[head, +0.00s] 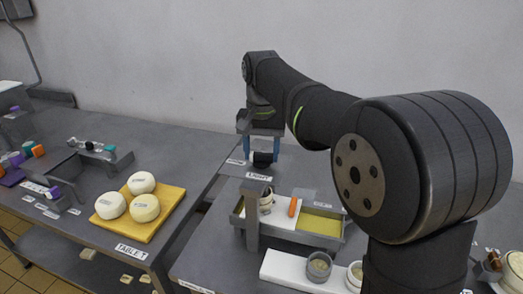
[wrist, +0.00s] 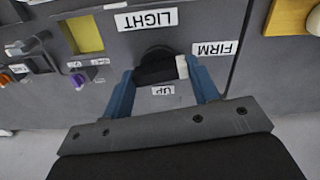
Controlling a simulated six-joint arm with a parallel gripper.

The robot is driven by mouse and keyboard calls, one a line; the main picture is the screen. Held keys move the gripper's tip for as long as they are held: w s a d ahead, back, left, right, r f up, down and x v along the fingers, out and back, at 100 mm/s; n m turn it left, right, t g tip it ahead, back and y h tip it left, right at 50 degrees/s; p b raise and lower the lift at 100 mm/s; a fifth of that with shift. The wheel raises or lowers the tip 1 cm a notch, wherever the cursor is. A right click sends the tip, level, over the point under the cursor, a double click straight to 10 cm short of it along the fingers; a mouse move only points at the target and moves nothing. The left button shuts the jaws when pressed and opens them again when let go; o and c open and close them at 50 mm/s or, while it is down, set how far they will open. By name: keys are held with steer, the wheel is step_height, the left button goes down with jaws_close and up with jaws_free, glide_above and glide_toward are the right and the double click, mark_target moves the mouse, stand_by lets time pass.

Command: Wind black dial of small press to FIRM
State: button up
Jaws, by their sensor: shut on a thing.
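The black dial (wrist: 155,70) sits on the grey face of the small press (wrist: 195,18). It has a bar-shaped grip with a white end (wrist: 182,67) on the right in the wrist view. That white end points toward the FIRM label (wrist: 215,48); I cannot tell whether it lines up exactly. The LIGHT label (wrist: 147,19) is above the dial and the UP label (wrist: 163,91) below it, all upside down. My gripper (wrist: 163,75) is shut on the dial, its blue fingers at the bar's two ends. In the head view the gripper (head: 262,148) is over the dial (head: 263,160).
In the wrist view, a yellow panel (wrist: 84,35) and a purple knob (wrist: 79,80) are left of the dial. In the head view, a tray (head: 323,221) with an orange piece stands nearer me, and a yellow board (head: 152,229) with pale cheeses is at left.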

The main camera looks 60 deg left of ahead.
mark_target(262, 154)
steer(key=shift+r, duration=0.1)
steer(key=o, duration=1)
step_height(262, 154, up, 17)
steer(key=shift+r, duration=0.15)
stand_by(0.4)
step_height(262, 154, down, 18)
steer(key=shift+r, duration=0.25)
stand_by(0.4)
